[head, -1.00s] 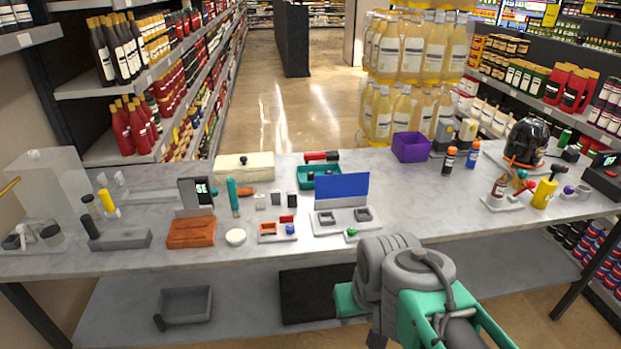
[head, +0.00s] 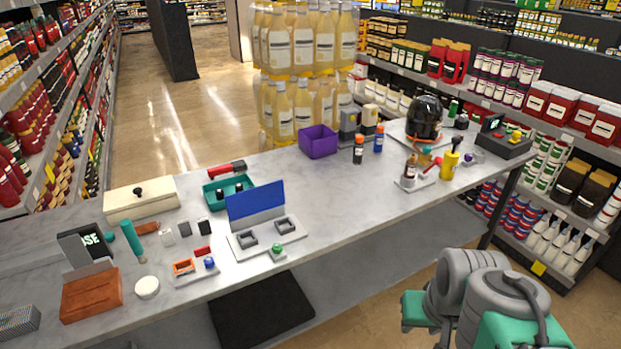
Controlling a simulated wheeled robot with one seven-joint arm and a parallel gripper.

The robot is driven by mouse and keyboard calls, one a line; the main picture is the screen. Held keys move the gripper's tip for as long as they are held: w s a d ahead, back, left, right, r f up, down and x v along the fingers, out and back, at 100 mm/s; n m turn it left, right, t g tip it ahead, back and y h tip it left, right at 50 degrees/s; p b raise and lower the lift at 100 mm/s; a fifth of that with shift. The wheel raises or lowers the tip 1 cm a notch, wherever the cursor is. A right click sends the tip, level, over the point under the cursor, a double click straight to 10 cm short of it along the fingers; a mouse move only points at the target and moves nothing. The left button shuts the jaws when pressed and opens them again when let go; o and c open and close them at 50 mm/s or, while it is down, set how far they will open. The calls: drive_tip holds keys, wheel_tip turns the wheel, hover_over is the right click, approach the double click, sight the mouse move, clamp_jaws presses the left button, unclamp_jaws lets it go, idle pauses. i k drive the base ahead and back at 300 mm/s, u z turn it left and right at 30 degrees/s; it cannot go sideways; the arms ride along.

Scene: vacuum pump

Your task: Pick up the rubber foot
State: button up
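I cannot pick out the rubber foot for certain at this size. Small dark pieces (head: 228,192) sit in a teal tray (head: 249,205) on the table, left of the purple bin; they may be rubber feet, but their shape is too small to tell. My grey and teal arm shows at the bottom right, in front of the table and apart from everything on it. My gripper's fingers are not visible.
The long marble table (head: 370,205) crosses the view. A blue-backed stand (head: 255,200), a purple bin (head: 318,142), a cream box (head: 141,199) and a brown block (head: 92,295) stand on it. The table's middle right is fairly clear. A black mat (head: 262,307) lies below.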

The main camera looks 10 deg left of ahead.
sight(219, 193)
drive_tip(key=z, duration=0.95)
drive_tip(key=i, duration=1.65)
drive_tip(key=u, duration=3.95)
drive_tip(key=i, duration=1)
drive_tip(key=z, duration=0.05)
